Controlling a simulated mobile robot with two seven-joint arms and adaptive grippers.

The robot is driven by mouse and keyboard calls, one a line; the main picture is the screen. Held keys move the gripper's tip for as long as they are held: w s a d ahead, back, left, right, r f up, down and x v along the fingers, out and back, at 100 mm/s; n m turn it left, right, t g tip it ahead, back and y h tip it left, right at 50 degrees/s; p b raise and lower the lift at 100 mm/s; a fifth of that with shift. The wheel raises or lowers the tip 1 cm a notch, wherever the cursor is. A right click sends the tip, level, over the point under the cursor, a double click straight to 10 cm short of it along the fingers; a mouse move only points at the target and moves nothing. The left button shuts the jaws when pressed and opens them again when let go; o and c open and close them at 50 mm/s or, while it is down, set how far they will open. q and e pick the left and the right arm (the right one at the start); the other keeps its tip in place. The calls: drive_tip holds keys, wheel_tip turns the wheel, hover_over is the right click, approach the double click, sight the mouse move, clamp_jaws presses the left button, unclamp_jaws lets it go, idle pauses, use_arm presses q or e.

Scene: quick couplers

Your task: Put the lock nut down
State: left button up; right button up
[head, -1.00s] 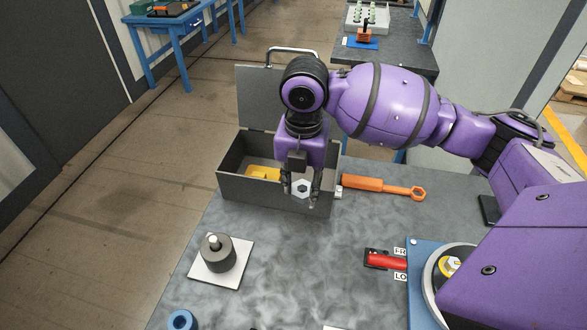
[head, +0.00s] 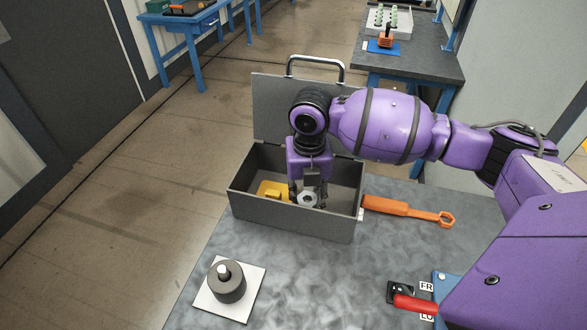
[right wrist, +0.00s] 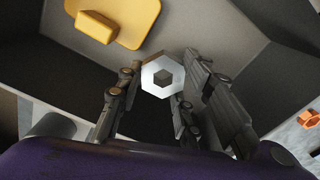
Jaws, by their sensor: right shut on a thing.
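The lock nut (head: 307,199) is a light grey hexagonal ring. My right gripper (head: 308,196) is shut on it and points down into the open grey toolbox (head: 290,219), behind its front wall. In the right wrist view the nut (right wrist: 150,78) sits between the fingertips (right wrist: 160,92), with the dark box interior around it. Whether the nut touches the box floor cannot be told. My left gripper is not in view.
A yellow piece (head: 272,190) lies in the toolbox, left of the nut. An orange wrench (head: 405,207) lies right of the box. A dark cylinder on a white plate (head: 242,303) and a red-handled lever (head: 415,304) stand nearer. The middle tabletop is bare.

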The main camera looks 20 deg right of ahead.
sight(306, 205)
wheel_tip(306, 205, down, 3)
drive_tip(key=shift+s+f, duration=0.1)
drive_tip(key=shift+f, duration=0.35)
drive_tip(key=o, duration=0.9)
drive_tip(key=shift+o, duration=1.1)
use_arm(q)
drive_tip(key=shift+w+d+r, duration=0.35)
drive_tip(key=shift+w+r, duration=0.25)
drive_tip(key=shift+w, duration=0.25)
use_arm(e)
wheel_tip(306, 205, up, 12)
drive_tip(key=shift+r, duration=0.25)
